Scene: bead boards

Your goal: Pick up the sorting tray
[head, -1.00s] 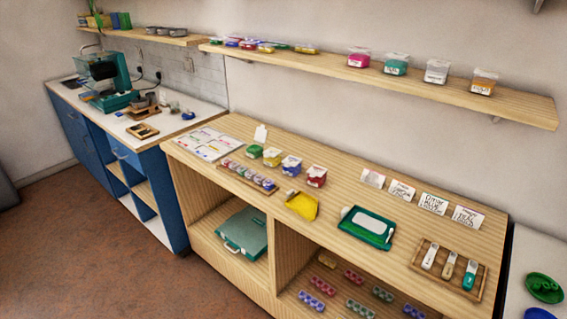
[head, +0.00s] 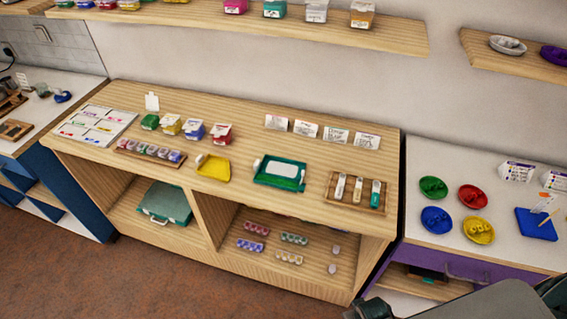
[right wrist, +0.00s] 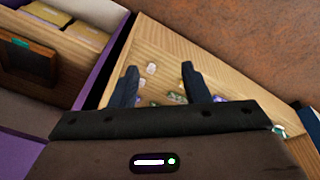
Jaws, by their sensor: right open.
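A shallow yellow tray (head: 213,169) with a narrowed end lies on the wooden bench, left of the middle. A green tray (head: 261,178) with a pale panel inside lies to its right. I cannot tell for certain which is the sorting tray; the yellow one has a scoop-like shape. My right gripper (right wrist: 159,67) is open in the right wrist view, with nothing between its fingers. It points toward the bench's lower shelf and is well apart from both trays, which that view does not show. My left gripper is not in view.
On the wooden bench (head: 240,147), a bead rack (head: 149,151), small lidded boxes, cards and a wooden tool tray (head: 346,202) surround the trays. The lower shelf holds bead strips and a teal case (head: 166,203). A purple-fronted table (head: 449,264) with coloured dishes adjoins at right.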

